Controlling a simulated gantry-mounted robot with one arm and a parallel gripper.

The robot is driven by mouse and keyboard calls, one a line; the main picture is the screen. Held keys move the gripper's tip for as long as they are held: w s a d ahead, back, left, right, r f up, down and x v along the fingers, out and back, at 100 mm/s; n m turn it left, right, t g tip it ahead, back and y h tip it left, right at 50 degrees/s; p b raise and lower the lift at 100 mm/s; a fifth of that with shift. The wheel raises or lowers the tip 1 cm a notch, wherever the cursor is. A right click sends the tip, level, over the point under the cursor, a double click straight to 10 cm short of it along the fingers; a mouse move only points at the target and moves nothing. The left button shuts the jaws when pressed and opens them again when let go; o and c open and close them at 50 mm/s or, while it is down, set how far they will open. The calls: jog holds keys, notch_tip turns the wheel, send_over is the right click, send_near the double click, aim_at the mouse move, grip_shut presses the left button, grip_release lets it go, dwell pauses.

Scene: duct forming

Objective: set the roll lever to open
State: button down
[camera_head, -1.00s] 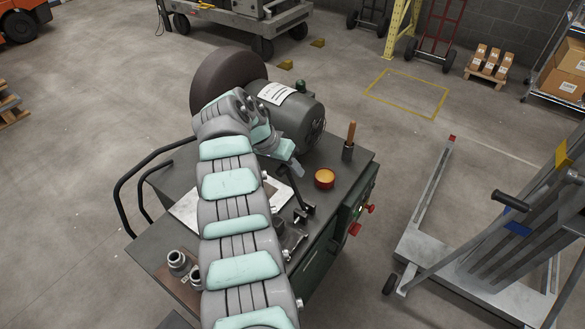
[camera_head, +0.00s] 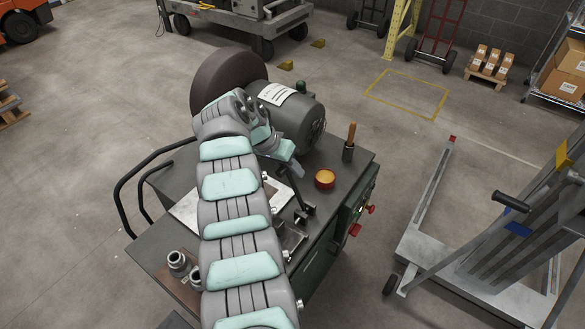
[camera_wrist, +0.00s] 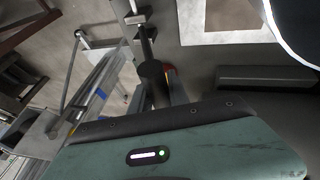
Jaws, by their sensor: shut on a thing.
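The roll lever (camera_head: 297,195) is a thin dark rod rising from a small black bracket on the cabinet top in the head view. My gripper (camera_head: 297,168) is at the lever's upper end, and my arm hides part of it. In the wrist view, the lever (camera_wrist: 146,42) runs down to a dark round knob between the fingers of my gripper (camera_wrist: 156,92). The fingers are shut on this knob. No open or closed marking for the lever can be read.
The dark cabinet (camera_head: 335,185) carries a grey motor (camera_head: 297,125), an orange cup (camera_head: 325,179) and a wooden-handled tool (camera_head: 350,140). Red knobs (camera_head: 355,230) stick out from its right side. A metal stand (camera_head: 500,250) is farther right. Open floor lies between them.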

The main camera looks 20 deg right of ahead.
jog(key=c, duration=1.3)
grip_release()
jog(key=shift+o, duration=0.2)
jog(key=shift+f, duration=0.1)
jog(key=p+v, duration=0.1)
jog(key=v, duration=1)
jog(key=shift+p, duration=0.3)
